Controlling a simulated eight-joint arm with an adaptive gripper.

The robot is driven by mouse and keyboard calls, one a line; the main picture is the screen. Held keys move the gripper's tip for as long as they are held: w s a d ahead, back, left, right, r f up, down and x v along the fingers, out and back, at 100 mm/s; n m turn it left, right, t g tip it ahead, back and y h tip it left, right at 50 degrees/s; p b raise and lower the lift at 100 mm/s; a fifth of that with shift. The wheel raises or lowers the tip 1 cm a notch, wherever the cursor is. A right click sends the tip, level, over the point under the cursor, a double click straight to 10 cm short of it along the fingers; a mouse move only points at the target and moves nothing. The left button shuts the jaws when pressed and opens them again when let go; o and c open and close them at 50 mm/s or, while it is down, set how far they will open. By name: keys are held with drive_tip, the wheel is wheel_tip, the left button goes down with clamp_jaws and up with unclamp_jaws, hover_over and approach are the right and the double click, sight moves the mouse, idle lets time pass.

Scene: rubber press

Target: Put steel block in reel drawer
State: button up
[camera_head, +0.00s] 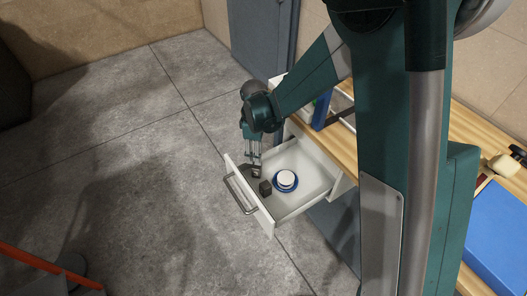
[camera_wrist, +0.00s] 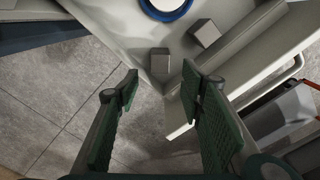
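The drawer (camera_head: 300,205) is pulled open below the wooden counter. It holds a round blue-and-white reel (camera_head: 285,180) and a small dark grey block (camera_head: 265,188) beside it. In the wrist view, two grey blocks lie inside the drawer: one (camera_wrist: 205,33) near the reel (camera_wrist: 165,8), and one (camera_wrist: 160,62) near the front corner. I cannot tell which is the steel block. My gripper (camera_head: 255,168) is over the drawer's front left corner, pointing down. In the wrist view its green-padded fingers (camera_wrist: 160,90) are apart with nothing held between them.
The drawer's front panel (camera_head: 247,195) and bar handle (camera_head: 240,194) stand close to my gripper. The wooden counter (camera_head: 345,150) is above and right, carrying a blue case (camera_head: 498,235) and other items. The grey floor (camera_head: 130,190) left of the drawer is mostly clear.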

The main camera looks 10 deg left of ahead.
drive_tip(key=shift+r, duration=0.1)
drive_tip(key=s+d+r+m+t+y, duration=0.15)
drive_tip(key=d+r+m, duration=0.25)
drive_tip(key=d+r, duration=0.7)
drive_tip(key=s+d+r+m+t+h, duration=0.1)
drive_tip(key=s+d+r+m+t, duration=0.3)
drive_tip(key=d+r, duration=0.7)
drive_tip(key=s+d+r+m+t, duration=0.1)
drive_tip(key=s+d+r+m, duration=0.2)
drive_tip(key=s+d+m, duration=0.2)
drive_tip(key=s+d+r+m, duration=0.3)
drive_tip(key=s+d+m, duration=0.2)
drive_tip(key=s+d, duration=0.5)
drive_tip(key=d, duration=0.3)
drive_tip(key=shift+s+t, duration=0.2)
drive_tip(key=shift+t, duration=0.15)
idle(0.5)
